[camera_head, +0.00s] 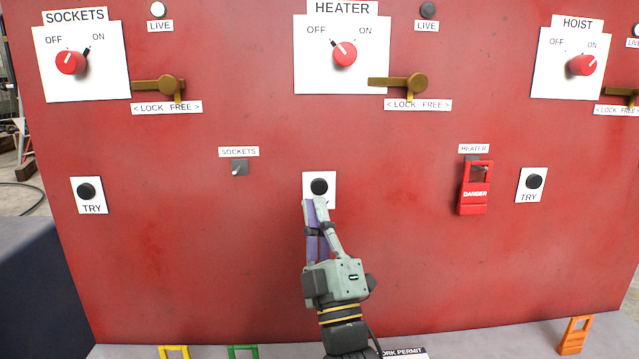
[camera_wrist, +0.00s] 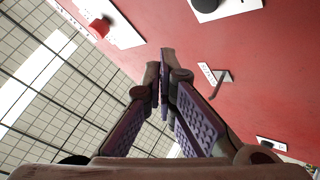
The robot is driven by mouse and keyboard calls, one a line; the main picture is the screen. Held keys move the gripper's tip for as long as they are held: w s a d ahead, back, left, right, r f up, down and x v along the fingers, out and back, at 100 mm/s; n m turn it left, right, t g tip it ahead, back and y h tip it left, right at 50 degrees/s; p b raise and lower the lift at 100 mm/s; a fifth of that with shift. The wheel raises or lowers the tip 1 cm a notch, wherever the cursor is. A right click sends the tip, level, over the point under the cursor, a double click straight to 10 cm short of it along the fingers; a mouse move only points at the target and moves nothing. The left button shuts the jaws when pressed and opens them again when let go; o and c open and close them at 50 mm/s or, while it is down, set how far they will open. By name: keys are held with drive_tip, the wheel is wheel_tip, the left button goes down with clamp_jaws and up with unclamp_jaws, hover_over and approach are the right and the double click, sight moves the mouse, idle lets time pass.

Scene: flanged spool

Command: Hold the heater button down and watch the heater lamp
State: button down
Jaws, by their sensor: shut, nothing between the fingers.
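The heater button (camera_head: 319,186) is a black round button on a white plate below the HEATER panel. Its label is hidden behind my gripper. My gripper (camera_head: 314,202) is shut and empty, with its fingertips just below the button, over the plate's lower part. In the wrist view the shut fingertips (camera_wrist: 165,58) appear apart from a black button (camera_wrist: 207,4) at the top edge, likely the same one. The heater lamp (camera_head: 429,10), marked LIVE, is dark. The red heater knob (camera_head: 344,53) points to OFF.
A brass lock lever (camera_head: 415,84) sits beside the heater panel. The SOCKETS lamp (camera_head: 157,9) is bright white.

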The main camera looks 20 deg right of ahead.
sight(319, 187)
drive_tip(key=w+d+p, duration=0.1)
drive_tip(key=w, duration=0.5)
drive_tip(key=shift+d, duration=0.35)
idle(1.1)
drive_tip(key=shift+w+d, duration=0.1)
drive_tip(key=shift+w, duration=0.25)
drive_tip(key=shift+w+d+b, duration=0.15)
drive_tip(key=shift+w+b, duration=0.2)
drive_tip(key=shift+w, duration=0.15)
idle(2.0)
drive_tip(key=shift+s, duration=0.1)
idle(0.8)
drive_tip(key=shift+s+a+b, duration=0.25)
drive_tip(key=shift+s+b, duration=0.35)
drive_tip(key=shift+s, duration=0.2)
